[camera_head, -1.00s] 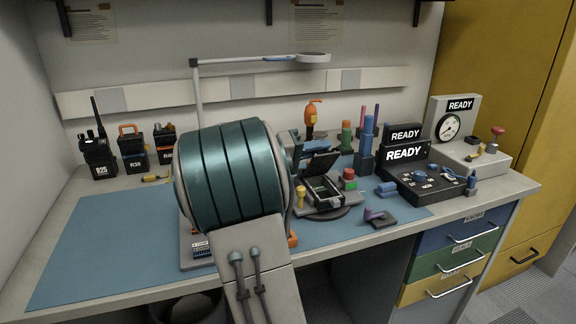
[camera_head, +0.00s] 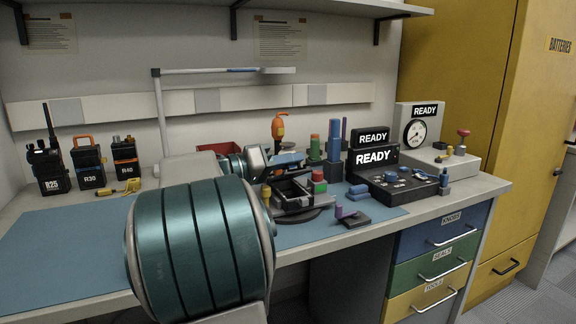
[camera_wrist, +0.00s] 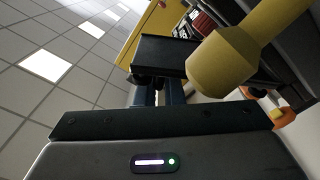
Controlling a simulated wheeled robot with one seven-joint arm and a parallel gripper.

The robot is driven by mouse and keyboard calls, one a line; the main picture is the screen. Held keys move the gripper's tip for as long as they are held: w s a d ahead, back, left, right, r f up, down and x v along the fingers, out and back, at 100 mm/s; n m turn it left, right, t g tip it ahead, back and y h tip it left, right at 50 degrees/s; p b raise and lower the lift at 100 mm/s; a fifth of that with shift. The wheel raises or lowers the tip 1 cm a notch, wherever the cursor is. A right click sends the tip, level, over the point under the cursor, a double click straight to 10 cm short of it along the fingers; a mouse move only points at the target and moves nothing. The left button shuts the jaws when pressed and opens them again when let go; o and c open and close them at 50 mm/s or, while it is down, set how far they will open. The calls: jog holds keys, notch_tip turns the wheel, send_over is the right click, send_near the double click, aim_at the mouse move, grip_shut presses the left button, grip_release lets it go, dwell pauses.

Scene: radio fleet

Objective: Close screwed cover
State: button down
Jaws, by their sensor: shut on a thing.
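An open dark case (camera_head: 291,193) lies in a holder on the round black turntable (camera_head: 297,217). Its black cover (camera_head: 287,168) stands tilted above the case's back edge, with blue just above it. My gripper (camera_head: 270,162) is at the cover's left side, partly hidden by my own arm. In the wrist view, a black slab that looks like the cover (camera_wrist: 165,55) is at the fingertips (camera_wrist: 153,92), and my gripper is shut on it. A yellow-handled tool (camera_head: 266,195) stands left of the case; a yellow part (camera_wrist: 222,58) looms close in the wrist view.
Black READY units (camera_head: 376,157) and a gauge box (camera_head: 416,132) stand right. Blue posts (camera_head: 334,140) and an orange-topped tool (camera_head: 279,125) stand behind. Radios (camera_head: 87,164) are at left. A purple-knobbed block (camera_head: 352,218) sits in front. The blue mat (camera_head: 60,250) is mostly clear.

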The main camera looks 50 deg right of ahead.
dwell(0.3)
jog(key=c, duration=1.6)
grip_release()
jog(key=shift+o, duration=0.2)
jog(key=shift+r, duration=0.1)
jog(key=shift+r, duration=0.25)
jog(key=r+p, duration=0.1)
jog(key=r, duration=0.1)
jog(key=s+r+p, duration=0.1)
jog(key=r, duration=0.1)
jog(key=shift+d+r, duration=0.1)
jog(key=shift+r, duration=0.05)
jog(key=s+d+r+p, duration=0.2)
jog(key=s+r, duration=0.4)
jog(key=s, duration=0.4)
jog(key=shift+s, duration=0.3)
jog(key=shift+d, duration=0.1)
